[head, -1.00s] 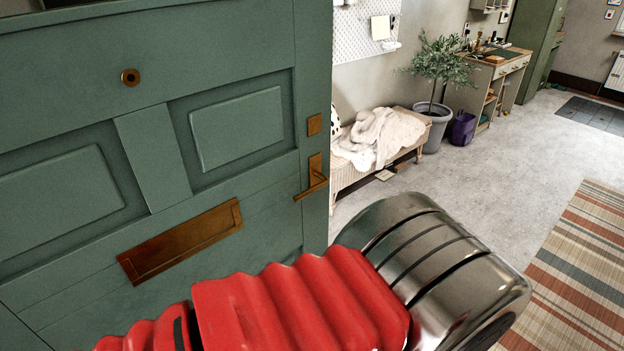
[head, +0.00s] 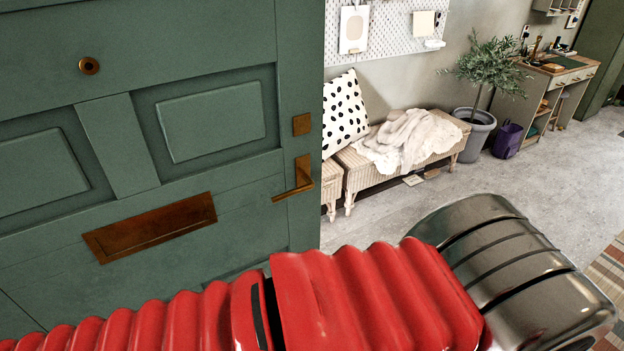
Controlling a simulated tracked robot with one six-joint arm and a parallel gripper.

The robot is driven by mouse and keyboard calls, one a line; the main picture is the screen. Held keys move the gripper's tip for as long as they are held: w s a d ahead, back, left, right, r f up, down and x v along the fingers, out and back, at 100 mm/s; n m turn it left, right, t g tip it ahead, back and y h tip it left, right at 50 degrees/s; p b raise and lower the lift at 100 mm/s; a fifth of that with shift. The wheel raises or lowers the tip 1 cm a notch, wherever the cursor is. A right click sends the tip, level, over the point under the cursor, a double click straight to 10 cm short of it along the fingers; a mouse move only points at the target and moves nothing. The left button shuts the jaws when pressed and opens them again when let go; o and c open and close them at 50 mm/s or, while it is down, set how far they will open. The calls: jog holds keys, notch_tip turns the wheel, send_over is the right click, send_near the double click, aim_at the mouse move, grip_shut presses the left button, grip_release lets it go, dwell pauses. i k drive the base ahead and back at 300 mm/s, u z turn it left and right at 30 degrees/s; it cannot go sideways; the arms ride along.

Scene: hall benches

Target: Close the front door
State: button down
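The front door (head: 245,215) is green and panelled and fills the left of the head view. It stands open, with its free edge upright in front of the room and no frame beside that edge. A brass lever handle (head: 300,180) sits near this edge, with a square brass plate (head: 302,125) above it. A brass letter plate (head: 150,228) and a round peephole (head: 89,66) are further left. My red ribbed arm with a dark metal end crosses the view in front of the door. My gripper's fingers are not in view. Whether the arm touches the door cannot be told.
Beyond the door edge, a wicker bench (head: 362,178) bears a spotted cushion (head: 343,113) and a pale throw (head: 410,138). A potted plant (head: 475,130), a purple bin (head: 507,140) and a desk (head: 560,72) stand along the wall.

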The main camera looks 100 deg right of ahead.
aim_at(146, 146)
jog(key=u, duration=0.05)
jog(key=k, duration=2.2)
jog(key=z, duration=0.85)
jog(key=i, duration=1)
jog(key=u, duration=0.05)
